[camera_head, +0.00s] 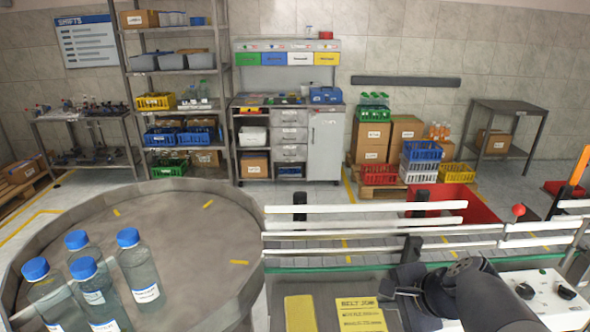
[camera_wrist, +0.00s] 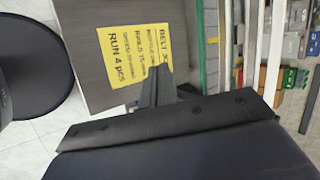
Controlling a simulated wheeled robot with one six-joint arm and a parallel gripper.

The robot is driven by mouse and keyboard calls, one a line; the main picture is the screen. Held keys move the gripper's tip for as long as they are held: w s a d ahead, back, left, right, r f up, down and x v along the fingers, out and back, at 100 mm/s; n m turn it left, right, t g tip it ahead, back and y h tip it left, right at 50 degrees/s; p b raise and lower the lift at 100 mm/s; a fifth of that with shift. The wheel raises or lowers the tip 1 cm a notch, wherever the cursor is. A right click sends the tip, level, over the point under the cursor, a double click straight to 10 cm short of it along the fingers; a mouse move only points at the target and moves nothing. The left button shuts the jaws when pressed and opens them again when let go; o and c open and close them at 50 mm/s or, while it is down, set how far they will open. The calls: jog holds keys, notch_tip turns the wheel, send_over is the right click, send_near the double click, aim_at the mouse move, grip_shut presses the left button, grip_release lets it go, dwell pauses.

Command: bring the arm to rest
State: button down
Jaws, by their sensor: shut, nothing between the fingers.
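My gripper (camera_wrist: 157,82) is shut and empty. In the wrist view its dark fingers stand together in front of a yellow note (camera_wrist: 133,52) reading "BELT JOB" on a grey surface. I cannot tell whether they touch it. In the head view my dark arm enters at the lower right, with the gripper end (camera_head: 398,288) just right of the yellow job note (camera_head: 360,314). Several clear bottles with blue caps (camera_head: 141,270) stand upright on the round turntable (camera_head: 190,222) at the left, well apart from my gripper.
Pale guide rails (camera_head: 365,208) and a green belt edge cross behind my arm. A white control box (camera_head: 547,292) with black knobs is close at the right. A red bin (camera_head: 462,202) stands behind the rails. Shelves and crates line the far wall, with open floor before them.

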jog(key=shift+w+d+r, duration=0.15)
jog(key=shift+d+r, duration=0.1)
jog(key=shift+d, duration=0.1)
jog(key=shift+a, duration=0.1)
